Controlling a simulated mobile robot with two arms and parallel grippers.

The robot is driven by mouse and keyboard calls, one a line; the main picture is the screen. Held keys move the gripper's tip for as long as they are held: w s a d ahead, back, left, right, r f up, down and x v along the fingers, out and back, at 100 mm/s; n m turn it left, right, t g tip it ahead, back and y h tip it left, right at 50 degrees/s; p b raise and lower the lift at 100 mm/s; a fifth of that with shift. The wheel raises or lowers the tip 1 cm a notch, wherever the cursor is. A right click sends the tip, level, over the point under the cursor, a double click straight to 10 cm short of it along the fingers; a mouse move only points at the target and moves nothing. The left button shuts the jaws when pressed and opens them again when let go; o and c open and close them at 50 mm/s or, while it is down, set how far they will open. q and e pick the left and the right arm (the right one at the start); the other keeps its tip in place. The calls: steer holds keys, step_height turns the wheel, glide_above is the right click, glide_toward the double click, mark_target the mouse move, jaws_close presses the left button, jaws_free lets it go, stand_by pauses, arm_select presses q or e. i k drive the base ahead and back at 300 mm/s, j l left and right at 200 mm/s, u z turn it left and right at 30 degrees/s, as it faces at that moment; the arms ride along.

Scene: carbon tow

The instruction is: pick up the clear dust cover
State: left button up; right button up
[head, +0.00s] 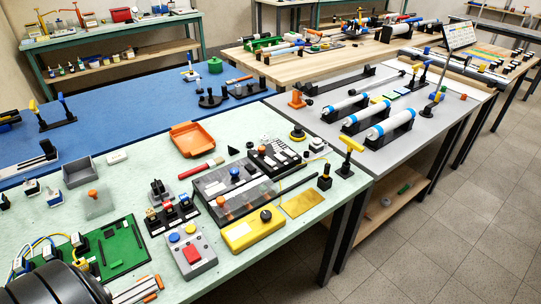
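A small see-through, pale box-like cover (97,208) with an orange knob on top stands on the pale green table (330,215), at the left of the head view. It looks like the clear dust cover. It sits upright in front of a grey open bin (80,172) and behind a green circuit board (112,247). A larger greyish, partly see-through panel (236,196) with a blue knob and an orange knob lies near the table's middle. A dark rounded part at the lower left seems to be my own arm.
Black switch blocks (172,214), a grey control box with a red button (191,254) and a yellow case (251,230) stand to the right of the small cover. Wires and white connectors lie at the left. An orange tray (192,138) is farther back. Some tabletop around the cover is bare.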

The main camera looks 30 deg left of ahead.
mark_target(97, 202)
steer(key=u, duration=2.35)
